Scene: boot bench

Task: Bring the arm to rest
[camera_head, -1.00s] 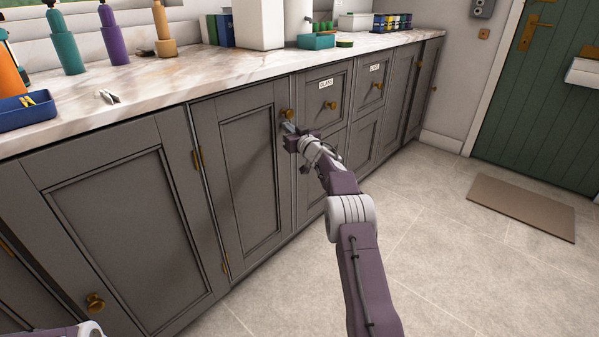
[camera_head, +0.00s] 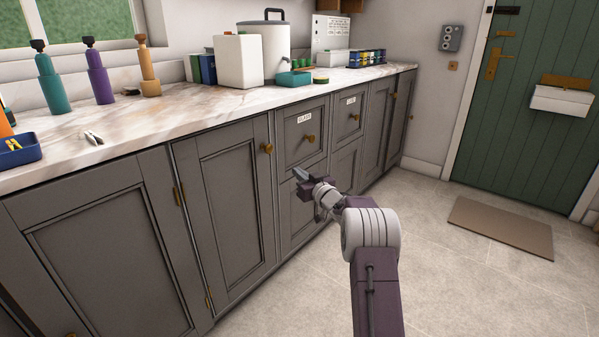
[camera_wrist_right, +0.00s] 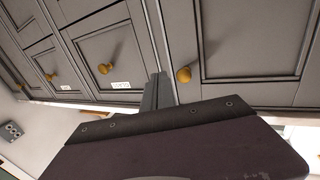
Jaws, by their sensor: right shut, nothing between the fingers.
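My right gripper (camera_head: 301,174) is shut and empty in front of the grey cabinet fronts. It points at the unit below the left labelled drawer (camera_head: 305,130). In the right wrist view my right gripper's fingers (camera_wrist_right: 158,92) are together, with the cabinet door's brass knob (camera_wrist_right: 184,74) just to their right. In the head view that knob (camera_head: 267,148) is up and left of the gripper, apart from it. My left gripper is out of view.
A doormat (camera_head: 500,226) lies before the green door (camera_head: 525,100).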

